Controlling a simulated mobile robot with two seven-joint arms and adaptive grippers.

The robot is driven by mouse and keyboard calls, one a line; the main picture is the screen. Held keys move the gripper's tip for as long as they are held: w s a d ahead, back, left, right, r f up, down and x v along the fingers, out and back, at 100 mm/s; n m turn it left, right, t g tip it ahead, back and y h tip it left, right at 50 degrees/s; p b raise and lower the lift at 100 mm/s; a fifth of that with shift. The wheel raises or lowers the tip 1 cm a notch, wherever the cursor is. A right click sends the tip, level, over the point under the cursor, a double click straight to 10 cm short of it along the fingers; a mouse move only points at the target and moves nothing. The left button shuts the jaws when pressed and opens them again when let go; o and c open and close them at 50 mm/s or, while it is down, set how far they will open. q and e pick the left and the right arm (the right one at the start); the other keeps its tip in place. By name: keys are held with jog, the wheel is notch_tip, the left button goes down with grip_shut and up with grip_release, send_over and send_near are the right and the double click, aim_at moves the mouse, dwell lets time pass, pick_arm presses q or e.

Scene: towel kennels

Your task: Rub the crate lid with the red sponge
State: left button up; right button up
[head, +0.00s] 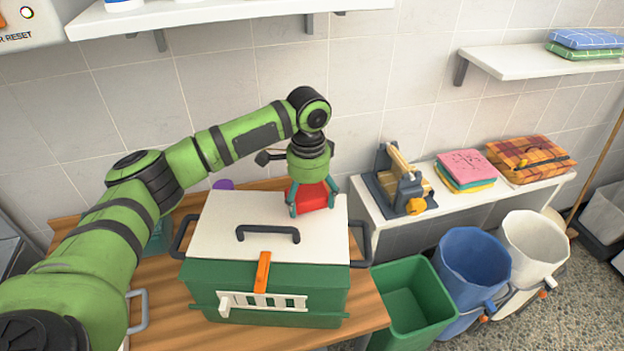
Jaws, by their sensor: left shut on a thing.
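The green crate (220,275) stands on a wooden table, with its white lid (225,215) shut on top. The lid has a dark handle (267,232) in its middle, and an orange latch (263,272) hangs over the front edge. My left gripper (310,205) points down over the lid's back right part. It is shut on the red sponge (315,196). The sponge is at the lid's surface, but I cannot tell for certain whether it touches. My right gripper is not in view.
The wooden table (165,300) has a grey handle (138,311) at left. A purple item (223,185) is partly hidden behind the crate. Right of the table stand a green bin (412,305), a blue bin (472,262) and a white bin (535,245). A low shelf holds folded cloths (466,168).

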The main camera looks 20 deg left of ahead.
pick_arm(q)
jog(key=shift+s+a+r, duration=0.1)
jog(key=shift+a+r, duration=0.15)
jog(key=shift+r, duration=0.7)
jog(key=shift+d+r, duration=0.2)
jog(key=shift+r, duration=1.2)
jog(key=shift+a+r, duration=0.1)
jog(key=shift+r, duration=0.2)
jog(key=shift+f, duration=0.1)
